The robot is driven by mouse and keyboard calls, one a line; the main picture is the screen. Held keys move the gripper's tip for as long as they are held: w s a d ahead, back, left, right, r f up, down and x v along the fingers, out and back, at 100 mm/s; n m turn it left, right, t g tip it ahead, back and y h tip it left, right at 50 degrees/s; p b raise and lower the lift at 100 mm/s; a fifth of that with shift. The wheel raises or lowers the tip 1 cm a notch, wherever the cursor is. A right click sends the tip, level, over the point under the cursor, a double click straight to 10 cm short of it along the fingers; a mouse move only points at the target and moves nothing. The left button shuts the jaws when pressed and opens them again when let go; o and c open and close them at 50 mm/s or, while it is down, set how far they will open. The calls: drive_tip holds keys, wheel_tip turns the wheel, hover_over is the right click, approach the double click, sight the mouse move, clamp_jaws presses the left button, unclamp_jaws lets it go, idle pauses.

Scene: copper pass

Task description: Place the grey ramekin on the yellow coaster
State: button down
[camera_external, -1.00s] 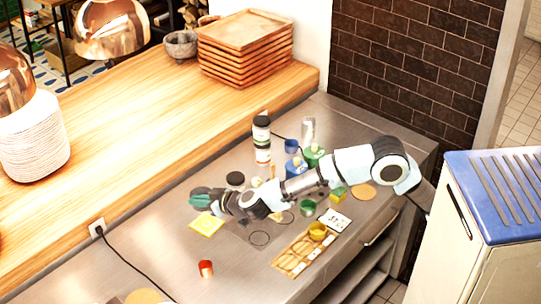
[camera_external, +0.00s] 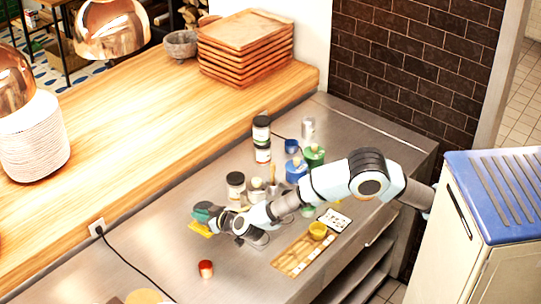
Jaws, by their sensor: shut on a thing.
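The yellow coaster (camera_external: 200,229) lies on the steel counter, left of centre, and only its left part shows from behind my gripper. My gripper (camera_external: 206,215) is low over the coaster, its dark and teal end pointing left. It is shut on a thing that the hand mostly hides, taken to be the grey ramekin. No grey ramekin shows clearly anywhere else on the counter. I cannot tell whether the held thing touches the coaster.
A red cup (camera_external: 206,268) stands in front of my gripper. Dark-lidded jars (camera_external: 236,186), blue (camera_external: 295,171) and green (camera_external: 314,155) containers stand behind the arm. A yellow bowl (camera_external: 318,230) sits on a wooden board (camera_external: 291,262) at right. The front left counter is mostly clear.

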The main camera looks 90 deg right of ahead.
drive_tip(key=shift+f, duration=1)
drive_tip(key=shift+f, duration=0.1)
drive_tip(key=c, duration=1)
unclamp_jaws()
